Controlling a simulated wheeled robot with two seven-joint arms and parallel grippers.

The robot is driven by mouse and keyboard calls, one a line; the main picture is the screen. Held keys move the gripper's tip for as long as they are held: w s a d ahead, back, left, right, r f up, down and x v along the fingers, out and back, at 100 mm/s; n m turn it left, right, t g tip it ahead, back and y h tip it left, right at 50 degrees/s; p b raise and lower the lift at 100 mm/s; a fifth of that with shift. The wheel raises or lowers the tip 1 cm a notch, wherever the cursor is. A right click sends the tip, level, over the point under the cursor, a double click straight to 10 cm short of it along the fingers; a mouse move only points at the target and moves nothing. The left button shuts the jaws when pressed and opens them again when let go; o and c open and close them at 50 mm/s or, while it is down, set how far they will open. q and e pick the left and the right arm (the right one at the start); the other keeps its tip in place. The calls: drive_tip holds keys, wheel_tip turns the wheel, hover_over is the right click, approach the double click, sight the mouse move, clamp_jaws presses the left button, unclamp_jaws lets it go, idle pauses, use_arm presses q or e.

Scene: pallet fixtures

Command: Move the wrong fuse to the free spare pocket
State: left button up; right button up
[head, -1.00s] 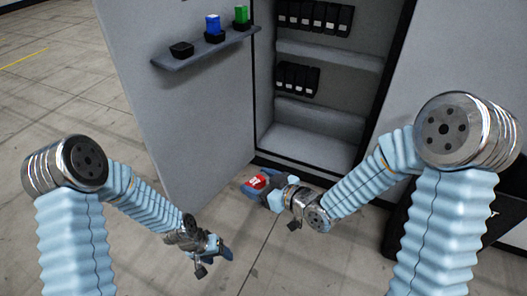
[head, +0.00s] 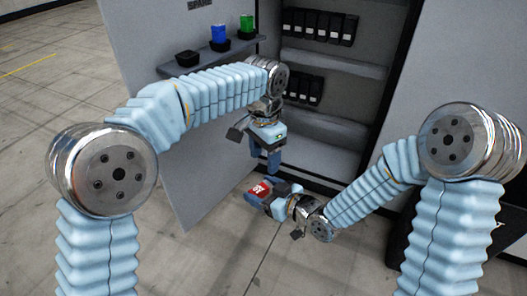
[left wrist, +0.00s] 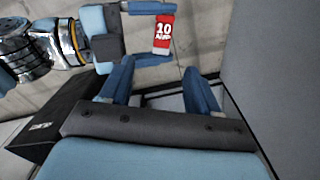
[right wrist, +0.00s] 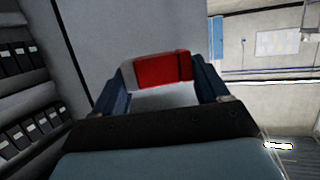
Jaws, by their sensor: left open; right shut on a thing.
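A red fuse (head: 259,189) with white marking is held by my right gripper (head: 262,195), which is shut on it in the air in front of the cabinet. In the left wrist view the fuse (left wrist: 164,35) reads "10" with smaller text below. In the right wrist view the fuse (right wrist: 165,70) sits between the fingertips. My left gripper (head: 264,161) is open and empty, pointing down just above the right gripper and the fuse. A black pocket (head: 187,58) on the door shelf looks empty. Beside it stand a blue fuse (head: 220,33) and a green fuse (head: 246,23) in their pockets.
The door shelf (head: 180,70) sits under a "SPARE" label (head: 200,4), and my left forearm passes in front of it. The open cabinet holds rows of black modules (head: 320,27) on shelves. The door (head: 135,60) stands open at left. A dark box (head: 480,230) is at lower right.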

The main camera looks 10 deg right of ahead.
sight(264, 187)
use_arm(q)
wheel_tip(264, 187, down, 11)
drive_tip(key=shift+r, duration=0.1)
idle(0.3)
drive_tip(key=c, duration=1.1)
clamp_jaws()
use_arm(e)
drive_tip(key=o, duration=1.2)
drive_tip(key=shift+c, duration=0.2)
